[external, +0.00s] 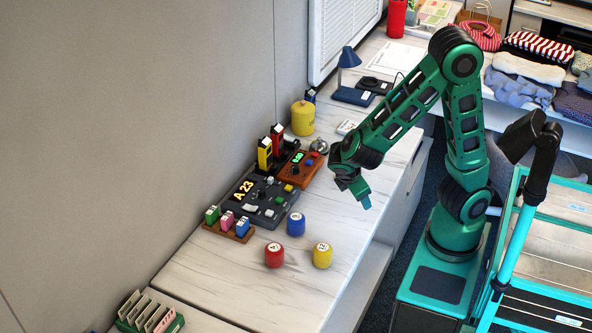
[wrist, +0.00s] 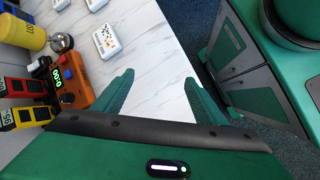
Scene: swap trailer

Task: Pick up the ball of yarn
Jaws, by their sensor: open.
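I cannot make out a ball of yarn for certain in either view. A round red-and-white striped soft item (external: 478,36) lies on the far counter at the upper right in the external view; I cannot tell whether it is yarn. My gripper (external: 366,203) hangs above the right edge of the near white counter, far from that item. In the wrist view my gripper (wrist: 158,78) is open, its two green fingers apart with only bare marbled counter between them.
On the near counter (external: 330,215) stand a dark console (external: 262,203), an orange device (external: 300,170), a yellow canister (external: 303,118), and red (external: 274,256), blue (external: 296,224) and yellow (external: 322,256) barrels. Folded cloths (external: 520,88) cover the far counter. A blue lamp (external: 348,75) stands further back.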

